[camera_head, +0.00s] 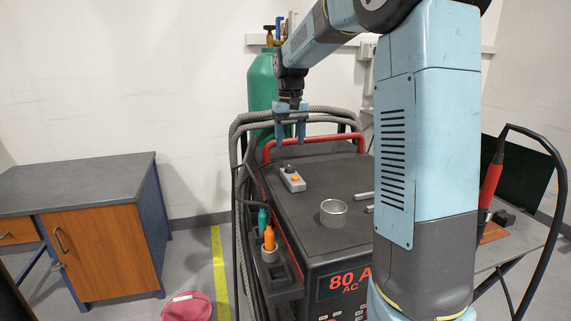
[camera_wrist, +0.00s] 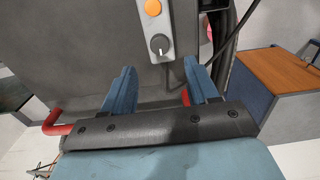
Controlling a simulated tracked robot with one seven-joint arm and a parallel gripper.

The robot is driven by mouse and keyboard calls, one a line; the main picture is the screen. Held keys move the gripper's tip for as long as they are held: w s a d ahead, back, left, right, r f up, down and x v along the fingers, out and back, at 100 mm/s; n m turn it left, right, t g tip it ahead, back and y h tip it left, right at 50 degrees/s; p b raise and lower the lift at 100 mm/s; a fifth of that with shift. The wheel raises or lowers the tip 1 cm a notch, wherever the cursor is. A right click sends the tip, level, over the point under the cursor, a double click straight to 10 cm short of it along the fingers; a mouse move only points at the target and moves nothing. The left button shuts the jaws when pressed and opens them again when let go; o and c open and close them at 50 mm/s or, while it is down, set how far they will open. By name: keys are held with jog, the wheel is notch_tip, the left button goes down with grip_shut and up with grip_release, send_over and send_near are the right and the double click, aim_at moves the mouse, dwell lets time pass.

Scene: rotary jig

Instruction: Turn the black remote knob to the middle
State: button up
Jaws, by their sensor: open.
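A grey remote box (camera_head: 292,180) lies on the dark top of the welding machine (camera_head: 312,207), near its back left. It carries an orange button (camera_head: 295,179) and a black knob (camera_head: 290,168). In the wrist view the black knob (camera_wrist: 159,44) has a light pointer mark at its lower part, with the orange button (camera_wrist: 152,8) above it. My gripper (camera_head: 291,139) is open and empty, above and behind the remote in the head view. In the wrist view the fingers (camera_wrist: 158,80) are spread, with the knob just beyond them, apart and between their lines.
Orange and teal tools (camera_head: 268,238) stand in a side holder. A green gas cylinder (camera_head: 262,85) is behind.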

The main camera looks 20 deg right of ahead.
aim_at(290, 167)
notch_tip(290, 167, down, 8)
dwell(0.4)
